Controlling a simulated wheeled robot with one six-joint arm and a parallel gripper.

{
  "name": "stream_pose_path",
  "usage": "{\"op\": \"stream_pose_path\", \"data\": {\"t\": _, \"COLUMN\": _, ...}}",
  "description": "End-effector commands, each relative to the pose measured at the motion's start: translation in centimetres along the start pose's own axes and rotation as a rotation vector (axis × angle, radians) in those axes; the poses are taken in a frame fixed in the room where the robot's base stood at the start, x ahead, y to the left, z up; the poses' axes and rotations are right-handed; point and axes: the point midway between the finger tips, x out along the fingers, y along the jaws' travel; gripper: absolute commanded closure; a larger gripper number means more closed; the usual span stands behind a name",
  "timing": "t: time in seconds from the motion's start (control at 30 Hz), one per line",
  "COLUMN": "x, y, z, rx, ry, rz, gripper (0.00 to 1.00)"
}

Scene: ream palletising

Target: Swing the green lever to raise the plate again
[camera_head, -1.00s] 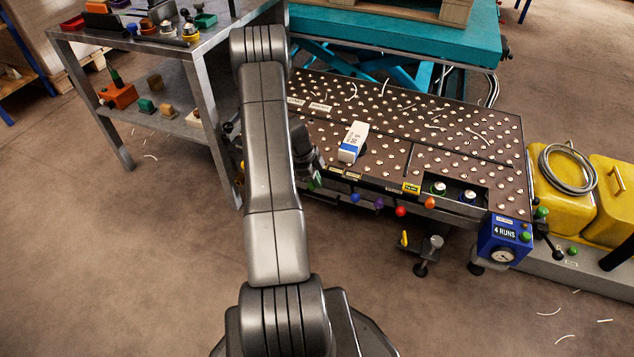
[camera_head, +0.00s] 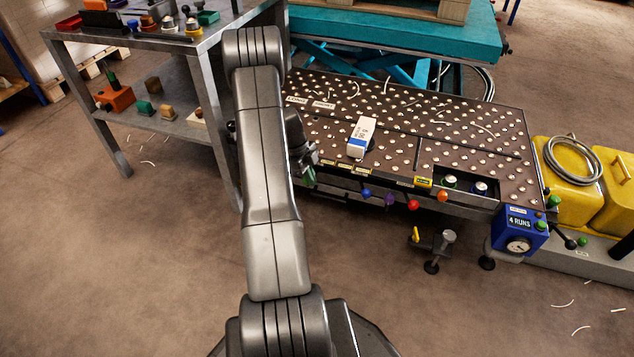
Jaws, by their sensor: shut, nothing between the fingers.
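My gripper (camera_head: 305,160) is at the left front edge of the ball-studded table (camera_head: 465,146), partly hidden behind my arm. It is shut and holds nothing. A green lever end (camera_head: 309,177) shows just below the fingers; I cannot tell whether they touch it. Blue (camera_head: 366,193), purple (camera_head: 389,199), red (camera_head: 413,204) and orange (camera_head: 442,196) knobs line the front edge to its right. A white and blue box (camera_head: 361,137) lies on the table. I cannot tell which part is the plate.
A grey metal shelf (camera_head: 160,122) with small parts stands at the left. A teal lift table (camera_head: 400,32) stands behind. A blue box marked "4 RUNS" (camera_head: 519,228), yellow containers (camera_head: 566,190) and a black lever with a green knob are at the right.

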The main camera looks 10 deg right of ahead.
Motion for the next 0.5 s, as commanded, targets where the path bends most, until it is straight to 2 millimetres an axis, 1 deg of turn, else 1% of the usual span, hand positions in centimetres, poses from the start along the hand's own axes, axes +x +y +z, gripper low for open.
{"op": "stream_pose_path", "data": {"t": 0.03, "x": 0.0, "y": -0.1, "z": 0.6, "rx": 0.036, "ry": -0.003, "rz": 0.010, "gripper": 1.00}}
{"op": "stream_pose_path", "data": {"t": 0.1, "x": -0.2, "y": 0.0, "z": 1.1, "rx": 0.081, "ry": -0.002, "rz": 0.027, "gripper": 1.00}}
{"op": "stream_pose_path", "data": {"t": 0.5, "x": -1.0, "y": 0.1, "z": 2.8, "rx": 0.074, "ry": -0.002, "rz": 0.026, "gripper": 1.00}}
